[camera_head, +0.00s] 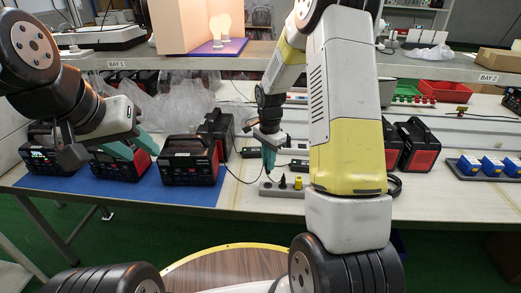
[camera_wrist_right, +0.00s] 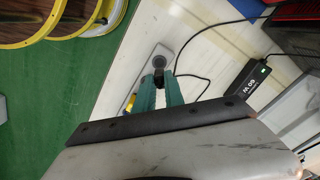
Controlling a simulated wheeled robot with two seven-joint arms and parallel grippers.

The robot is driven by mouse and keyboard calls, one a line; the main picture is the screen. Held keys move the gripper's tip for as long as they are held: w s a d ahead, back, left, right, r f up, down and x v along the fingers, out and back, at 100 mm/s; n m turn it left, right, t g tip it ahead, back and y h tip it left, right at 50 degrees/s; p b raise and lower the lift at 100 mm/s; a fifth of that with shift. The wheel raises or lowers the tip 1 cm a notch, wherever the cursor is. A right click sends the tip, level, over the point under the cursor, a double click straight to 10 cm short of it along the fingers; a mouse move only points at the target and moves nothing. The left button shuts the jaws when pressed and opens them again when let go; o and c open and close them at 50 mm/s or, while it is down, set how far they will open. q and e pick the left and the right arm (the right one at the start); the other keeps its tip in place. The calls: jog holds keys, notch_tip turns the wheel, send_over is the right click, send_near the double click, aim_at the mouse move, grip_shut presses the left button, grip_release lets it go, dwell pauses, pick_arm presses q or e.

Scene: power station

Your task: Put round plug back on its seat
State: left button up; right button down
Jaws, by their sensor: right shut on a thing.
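The seat is a grey strip (camera_head: 285,190) at the table's front edge. A black plug (camera_head: 282,182) and a yellow plug (camera_head: 298,183) stand on it. My right gripper (camera_head: 268,168) points down above the strip's left end, its teal fingers shut on a small dark round plug (camera_wrist_right: 159,72). The plug is best seen in the right wrist view, over the grey strip (camera_wrist_right: 154,50); whether it touches the strip I cannot tell. The yellow plug (camera_wrist_right: 131,103) is partly hidden by a finger. My left gripper (camera_head: 130,153) is open and empty above the black-and-red power stations.
Power stations (camera_head: 190,162) stand on a blue mat (camera_head: 160,193) at left. Others (camera_head: 418,145) stand right of my right arm. A black cable (camera_wrist_right: 190,76) and black adapter (camera_wrist_right: 247,78) lie near the strip.

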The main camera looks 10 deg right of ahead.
aim_at(268, 173)
jog(key=shift+f, duration=2.85)
jog(key=c, duration=1.3)
grip_release()
jog(key=shift+c, duration=0.2)
jog(key=r, duration=0.9)
jog(key=shift+s+r, duration=0.1)
jog(key=shift+s, duration=0.1)
jog(key=s+r+n+t, duration=0.2)
jog(key=s+r+n, duration=0.3)
jog(key=r, duration=0.7)
jog(key=s+a+r+n+t+y, duration=0.1)
jog(key=s+r+n, duration=0.3)
jog(key=s, duration=0.5)
jog(key=s+a+r+n+t+y, duration=0.1)
jog(key=s+r+n+t, duration=0.2)
jog(key=s+r, duration=0.3)
jog(key=s+n, duration=0.1)
jog(key=s, duration=0.3)
jog(key=shift+a+r, duration=0.15)
jog(key=shift+r, duration=0.2)
